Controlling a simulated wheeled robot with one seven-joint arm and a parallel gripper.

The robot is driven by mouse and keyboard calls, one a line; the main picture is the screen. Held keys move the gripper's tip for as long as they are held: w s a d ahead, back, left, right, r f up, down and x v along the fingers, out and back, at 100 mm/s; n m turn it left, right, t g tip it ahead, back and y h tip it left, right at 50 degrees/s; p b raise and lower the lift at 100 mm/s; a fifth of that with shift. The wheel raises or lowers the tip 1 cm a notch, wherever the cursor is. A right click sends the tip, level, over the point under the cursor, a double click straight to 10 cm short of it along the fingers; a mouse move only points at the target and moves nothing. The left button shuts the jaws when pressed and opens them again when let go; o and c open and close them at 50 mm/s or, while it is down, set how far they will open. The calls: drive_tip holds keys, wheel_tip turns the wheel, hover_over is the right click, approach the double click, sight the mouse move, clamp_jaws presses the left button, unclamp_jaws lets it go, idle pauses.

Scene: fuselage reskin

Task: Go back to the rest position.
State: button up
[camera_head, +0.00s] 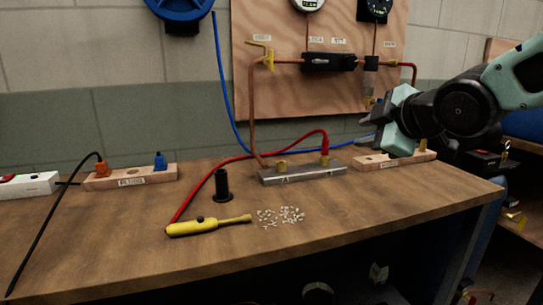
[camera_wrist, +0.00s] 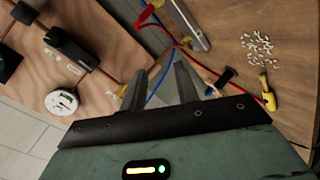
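My gripper (camera_head: 367,122) hangs in the air at the right, above the back right part of the workbench (camera_head: 110,235) and in front of the plywood panel (camera_head: 275,105). Its two fingers point left in the head view. In the wrist view my gripper (camera_wrist: 163,68) shows both fingers apart, with nothing held between them. The blue hose and red hose pass behind the fingers there. The fingers look clear of the panel and bench, but the exact distance cannot be told.
A metal manifold (camera_head: 305,174) with the red hose sits below left of my gripper. A wooden block (camera_head: 380,161) lies under it. A yellow tool (camera_head: 195,227), white bits (camera_head: 280,216) and a black upright part (camera_head: 222,187) lie mid-bench. The front left bench is mostly clear.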

drive_tip(key=s+a+f+m+g+h, duration=0.1)
drive_tip(key=s+a+f+m+g, duration=0.35)
drive_tip(key=s+f, duration=0.65)
drive_tip(key=s+f+m+g+h, duration=0.15)
drive_tip(key=s+f+g, duration=0.25)
drive_tip(key=s, duration=0.5)
drive_tip(key=s+f+m+g+h, duration=0.1)
drive_tip(key=s+f+m+g, duration=0.15)
drive_tip(key=s+f, duration=0.45)
drive_tip(key=s+r+g+p, duration=0.1)
drive_tip(key=s+r+p, duration=0.2)
drive_tip(key=r+p, duration=1.2)
wheel_tip(320, 180, up, 3)
drive_tip(key=shift+s+p, duration=0.15)
drive_tip(key=shift+p, duration=0.25)
